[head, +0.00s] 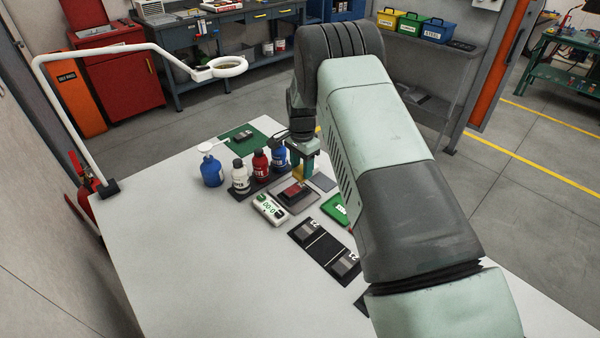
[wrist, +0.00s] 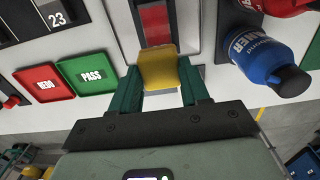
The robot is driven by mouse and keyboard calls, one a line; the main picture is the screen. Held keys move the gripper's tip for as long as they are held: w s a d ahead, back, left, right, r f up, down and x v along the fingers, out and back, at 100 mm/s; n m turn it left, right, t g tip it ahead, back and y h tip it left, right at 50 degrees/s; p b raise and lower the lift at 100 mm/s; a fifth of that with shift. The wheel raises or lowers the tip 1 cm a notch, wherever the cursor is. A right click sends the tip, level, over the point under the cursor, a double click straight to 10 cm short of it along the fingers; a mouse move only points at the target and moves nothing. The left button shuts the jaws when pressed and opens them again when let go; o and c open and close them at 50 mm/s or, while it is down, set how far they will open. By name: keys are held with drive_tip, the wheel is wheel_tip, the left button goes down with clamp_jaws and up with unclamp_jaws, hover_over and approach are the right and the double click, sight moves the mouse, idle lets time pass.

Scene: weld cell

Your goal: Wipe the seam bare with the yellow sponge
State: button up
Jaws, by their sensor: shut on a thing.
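My gripper (head: 301,165) is shut on the yellow sponge (head: 299,175). In the wrist view the green fingers of my gripper (wrist: 160,80) stand on both sides of the sponge (wrist: 158,68). The seam itself cannot be made out under the red. Whether the sponge touches the plate cannot be told.
A dark rack with bottles (head: 240,178) stands left of the plate; its blue bottle (wrist: 262,55) is close to my gripper in the wrist view. A timer (head: 269,209), a red REDO tile (wrist: 47,81) and a green PASS tile (wrist: 90,73) lie nearby. The table's front left is clear.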

sight(302, 169)
drive_tip(key=shift+r, duration=2.5)
drive_tip(key=shift+f, duration=0.2)
